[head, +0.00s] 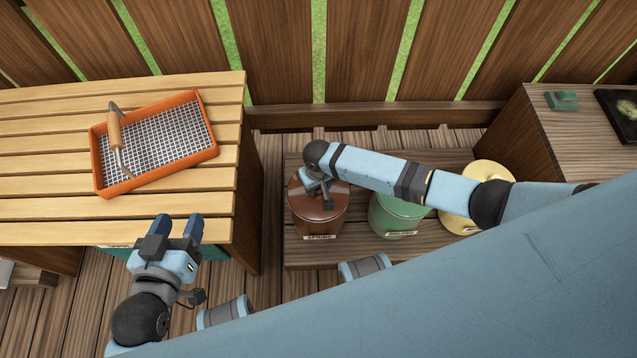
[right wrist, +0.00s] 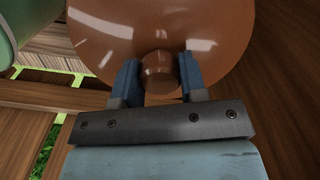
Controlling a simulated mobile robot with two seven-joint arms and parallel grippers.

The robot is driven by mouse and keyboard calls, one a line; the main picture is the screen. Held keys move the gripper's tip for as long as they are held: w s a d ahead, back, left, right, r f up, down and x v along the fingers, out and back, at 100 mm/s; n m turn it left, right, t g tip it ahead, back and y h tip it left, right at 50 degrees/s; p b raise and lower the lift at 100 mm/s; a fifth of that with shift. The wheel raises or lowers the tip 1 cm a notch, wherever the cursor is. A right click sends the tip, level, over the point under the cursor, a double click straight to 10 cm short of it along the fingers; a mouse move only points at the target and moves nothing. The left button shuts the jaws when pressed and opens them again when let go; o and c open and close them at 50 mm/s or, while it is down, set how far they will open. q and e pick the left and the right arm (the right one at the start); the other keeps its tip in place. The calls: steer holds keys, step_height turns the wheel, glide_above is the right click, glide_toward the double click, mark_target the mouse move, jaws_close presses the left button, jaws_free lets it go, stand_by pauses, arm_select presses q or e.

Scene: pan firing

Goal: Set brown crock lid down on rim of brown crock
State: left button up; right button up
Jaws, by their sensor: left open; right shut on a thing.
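The brown crock (head: 318,222) stands on a low wooden bench, with a label at its front. Its brown lid (head: 334,197) is at the crock's top, partly hidden by my right gripper and forearm. In the right wrist view the lid (right wrist: 190,45) fills the upper middle, and its round knob (right wrist: 159,72) is between my right fingers. My right gripper (right wrist: 159,78) is shut on that knob; it also shows in the head view (head: 318,184) above the crock. I cannot tell whether the lid touches the rim. My left gripper (head: 178,226) is open and empty near the slatted table's front edge.
A green crock (head: 395,216) and a yellow crock (head: 460,224) stand right of the brown one on the low bench (head: 300,256). An orange sieve tray (head: 185,168) with a wooden-handled tool (head: 114,132) lies on the slatted table (head: 60,208). A fence (head: 280,50) stands behind.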

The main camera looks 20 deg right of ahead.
arm_select(q)
steer(key=shift+f, duration=0.25)
arm_select(e)
steer(key=shift+f, duration=0.45)
steer(key=o, duration=1.2)
steer(key=shift+c, duration=0.2)
arm_select(q)
steer(key=shift+r, duration=0.1)
step_height(320, 180, up, 4)
steer(key=d+t, duration=0.1)
arm_select(e)
steer(key=shift+r, duration=0.4)
step_height(320, 180, up, 7)
steer(key=p, duration=0.3)
steer(key=shift+f, duration=0.1)
arm_select(q)
steer(key=s+a+f+g+y+p, duration=0.1)
steer(key=a+f+g, duration=0.2)
steer(key=f, duration=0.2)
steer(key=shift+s+f+y+p, duration=0.3)
steer(key=shift+f+p, duration=0.1)
arm_select(e)
step_height(320, 180, up, 6)
